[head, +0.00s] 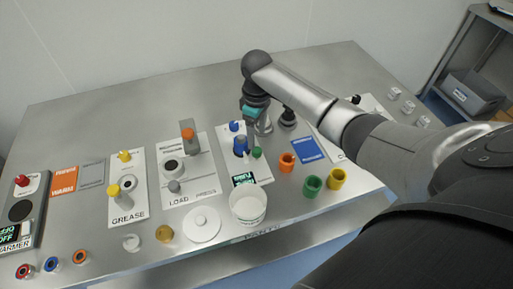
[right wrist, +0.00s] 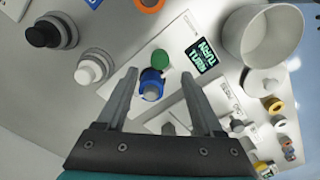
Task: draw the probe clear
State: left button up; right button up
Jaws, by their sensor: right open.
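A short upright blue piece with a grey top (head: 241,146) stands on a white panel at mid-table, beside a green knob (head: 257,153). It may be the probe; no label shows this. My right gripper (right wrist: 159,73) is open and empty. In the right wrist view the blue piece (right wrist: 151,86) shows between the spread fingers, nearer the left one, with no visible contact. The green knob (right wrist: 160,59) lies just beyond it. In the head view the right gripper (head: 258,124) hangs over the back of that panel, its fingers partly hidden. My left gripper is out of view.
A white tub (head: 248,207) stands at the front of the panel. A dark-topped post (head: 288,117) stands right of the gripper. Orange (head: 286,162), green (head: 312,186) and yellow (head: 337,179) rings lie to the right. The load press (head: 188,140) is to the left.

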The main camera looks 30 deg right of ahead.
aim_at(257, 149)
notch_tip(257, 149, down, 5)
jog(key=shift+r+b, duration=0.1)
jog(key=shift+b, duration=0.35)
jog(key=shift+f, duration=0.7)
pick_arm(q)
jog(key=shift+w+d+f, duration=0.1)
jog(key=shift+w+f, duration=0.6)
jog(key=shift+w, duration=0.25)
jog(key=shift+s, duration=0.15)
pick_arm(e)
jog(key=shift+c, duration=0.2)
jog(key=c, duration=0.3)
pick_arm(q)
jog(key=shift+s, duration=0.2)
pick_arm(e)
grip_shut()
